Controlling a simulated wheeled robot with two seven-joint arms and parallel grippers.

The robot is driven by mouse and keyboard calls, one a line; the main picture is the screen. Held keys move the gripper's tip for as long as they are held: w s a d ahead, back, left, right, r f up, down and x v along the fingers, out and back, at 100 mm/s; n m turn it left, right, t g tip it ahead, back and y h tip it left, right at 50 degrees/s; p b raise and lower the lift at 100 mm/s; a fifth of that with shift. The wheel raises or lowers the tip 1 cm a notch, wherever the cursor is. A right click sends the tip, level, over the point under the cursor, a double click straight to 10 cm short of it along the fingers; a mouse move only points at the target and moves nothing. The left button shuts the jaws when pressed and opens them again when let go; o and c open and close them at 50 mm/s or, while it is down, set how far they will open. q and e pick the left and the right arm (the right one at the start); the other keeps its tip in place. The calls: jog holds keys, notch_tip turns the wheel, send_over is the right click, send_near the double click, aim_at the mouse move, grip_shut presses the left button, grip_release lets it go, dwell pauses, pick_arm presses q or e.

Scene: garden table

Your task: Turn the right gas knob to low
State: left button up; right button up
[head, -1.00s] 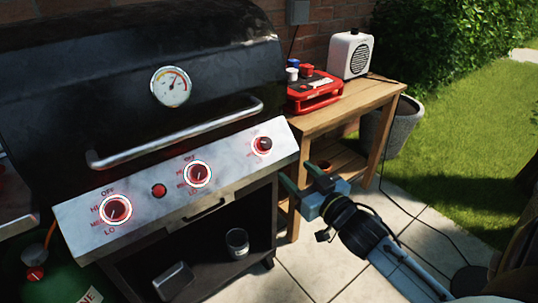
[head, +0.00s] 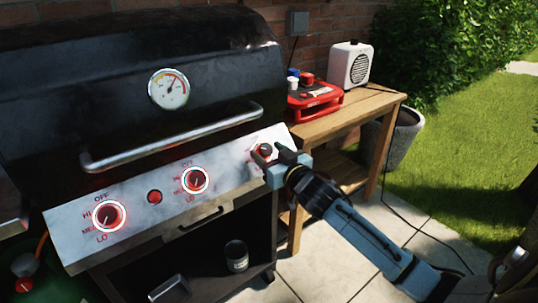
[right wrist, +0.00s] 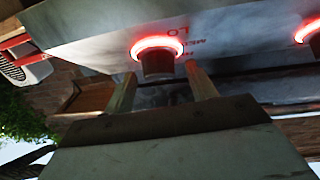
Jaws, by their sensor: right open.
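The right gas knob (head: 264,150) is at the right end of the grill's sloped steel panel (head: 130,209). In the head view my right gripper partly covers it, and its setting cannot be read. My right gripper (head: 272,159) is open at this knob. In the right wrist view the knob (right wrist: 157,65) has a glowing red ring and a dark grip. It sits between the two spread finger tips (right wrist: 160,88), with gaps showing on both sides. An upside-down LO label shows beside it. My left gripper is not in view.
The middle knob (head: 195,180), a red button (head: 154,196) and the left knob (head: 109,216) share the panel. The lid handle (head: 170,138) runs above. A wooden side table (head: 350,113) at the right holds a red device (head: 313,103) and white speaker (head: 349,65).

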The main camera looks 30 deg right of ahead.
jog(key=shift+w, duration=0.2)
jog(key=c, duration=1)
